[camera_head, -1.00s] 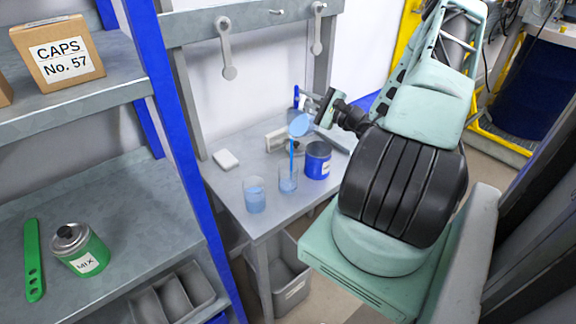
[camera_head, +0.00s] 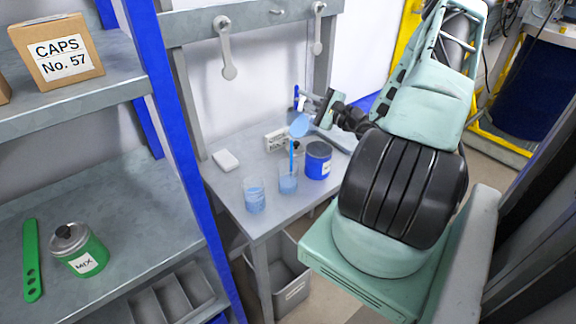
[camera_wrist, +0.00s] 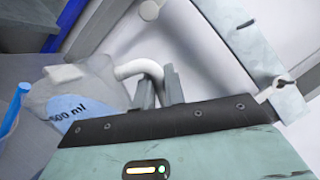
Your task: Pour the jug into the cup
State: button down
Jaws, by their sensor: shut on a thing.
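The jug (camera_head: 300,124) is clear with blue liquid and is held tipped over the bench. In the wrist view the jug (camera_wrist: 78,100) shows a "500 ml" mark and a pale curved handle (camera_wrist: 140,68). My gripper (camera_wrist: 162,86) is shut on that handle. A blue stream (camera_wrist: 12,110) falls from the jug's lip into the right one of two clear cups (camera_head: 288,182), which holds blue liquid. The other clear cup (camera_head: 254,196) stands to its left, also with blue liquid. The jug is above the right cup, apart from it.
A blue tin (camera_head: 318,160) stands close to the right of the receiving cup. A small pale box (camera_head: 276,140) and a white block (camera_head: 226,160) lie farther back on the grey bench (camera_head: 225,190). A blue shelf post (camera_head: 185,150) rises at the left.

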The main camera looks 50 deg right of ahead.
aim_at(304, 117)
jog(key=shift+s+a+n+b, duration=0.1)
jog(key=shift+a+n+b, duration=0.35)
jog(key=shift+n, duration=0.25)
dwell(1.1)
jog(key=shift+d+r+m+p, duration=0.45)
jog(key=shift+d+m+p, duration=0.3)
jog(key=shift+m+p, duration=0.35)
jog(key=d+m, duration=0.1)
jog(key=d+f+m+h+p, duration=0.1)
jog(key=m, duration=0.1)
jog(key=w+d+m+p, duration=0.1)
jog(key=m, duration=0.1)
jog(key=shift+d+f+g, duration=0.1)
jog(key=shift+f+g, duration=0.05)
jog(key=shift+g, duration=0.15)
jog(key=shift+w+d+f+m, duration=0.1)
jog(key=shift+w+d+m, duration=0.05)
jog(key=shift+d+m, duration=0.4)
jog(key=w+d+f+m+g, duration=0.1)
jog(key=d+f+m, duration=0.3)
jog(key=d+m, duration=0.1)
jog(key=shift+f+m+h, duration=0.4)
jog(key=shift+m, duration=0.25)
jog(key=shift+w, duration=0.1)
jog(key=shift+a, duration=0.1)
